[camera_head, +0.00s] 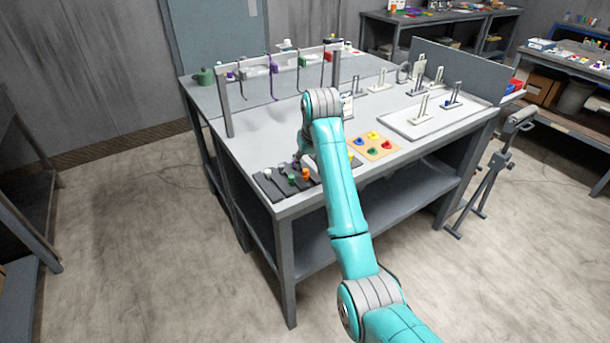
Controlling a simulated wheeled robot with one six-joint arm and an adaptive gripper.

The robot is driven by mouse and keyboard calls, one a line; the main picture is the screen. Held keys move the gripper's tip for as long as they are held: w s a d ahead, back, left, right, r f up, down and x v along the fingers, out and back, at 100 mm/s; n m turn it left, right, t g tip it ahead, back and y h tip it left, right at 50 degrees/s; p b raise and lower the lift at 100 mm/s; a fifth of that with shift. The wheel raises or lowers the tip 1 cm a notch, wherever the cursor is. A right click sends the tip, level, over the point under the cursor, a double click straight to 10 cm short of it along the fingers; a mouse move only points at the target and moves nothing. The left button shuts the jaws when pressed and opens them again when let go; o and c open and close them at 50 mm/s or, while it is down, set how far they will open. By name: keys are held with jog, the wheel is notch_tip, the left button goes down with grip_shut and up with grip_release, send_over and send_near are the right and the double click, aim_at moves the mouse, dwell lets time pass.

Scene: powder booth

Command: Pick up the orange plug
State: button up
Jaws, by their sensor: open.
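The orange plug (305,174) stands on a dark rack (272,192) at the near left corner of the workbench. A green plug (291,180) is just left of it, and a white plug (267,172) is farther left on the same rack. My gripper (297,164) is small in the picture, low over the rack, just behind and slightly left of the orange plug. It is open, with no plug seen held in it. My arm covers the right end of the rack, and the exact gap between fingers and plug cannot be told.
A tan board (357,154) with several coloured knobs lies right of my arm. A grey frame (228,108) with hanging hooks spans the bench behind. A white tray (398,126) with upright posts is at the right. Bare bench top (255,140) lies behind the rack.

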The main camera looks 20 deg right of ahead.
aim_at(306, 170)
jog(key=shift+x, duration=2.65)
jog(key=shift+w+d+r, duration=0.1)
jog(key=shift+w, duration=0.05)
jog(key=c, duration=0.8)
